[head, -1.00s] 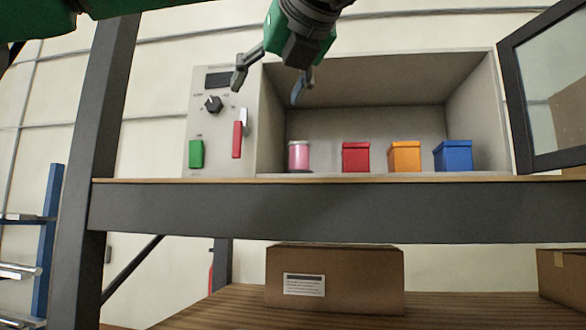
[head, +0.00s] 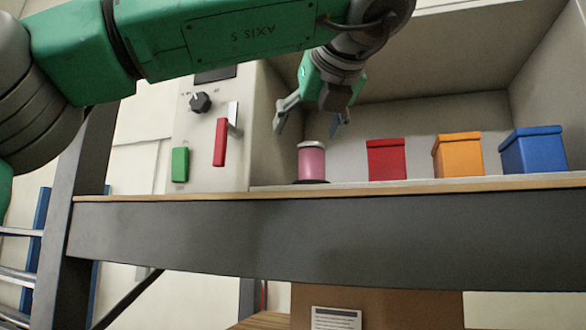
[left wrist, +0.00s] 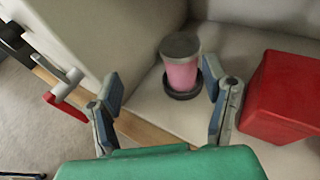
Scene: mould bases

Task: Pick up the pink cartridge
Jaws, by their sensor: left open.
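The pink cartridge (head: 312,162) stands upright inside the open cabinet, at its left end, with a grey lid and a dark round base. It also shows in the left wrist view (left wrist: 181,72), ahead of and between my fingers. My left gripper (head: 310,130) is open and empty, fingers pointing down, just above the cartridge in the head view. In the left wrist view my left gripper's two fingers (left wrist: 163,98) are spread wide, and neither touches the cartridge. My right gripper is out of view.
A red box (head: 386,160), an orange box (head: 458,156) and a blue box (head: 534,151) stand in a row to the right of the cartridge. The cabinet's left panel has a knob (head: 200,102), a red-handled lever (head: 220,142) and a green switch (head: 180,164). A shelf beam (head: 320,240) runs below.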

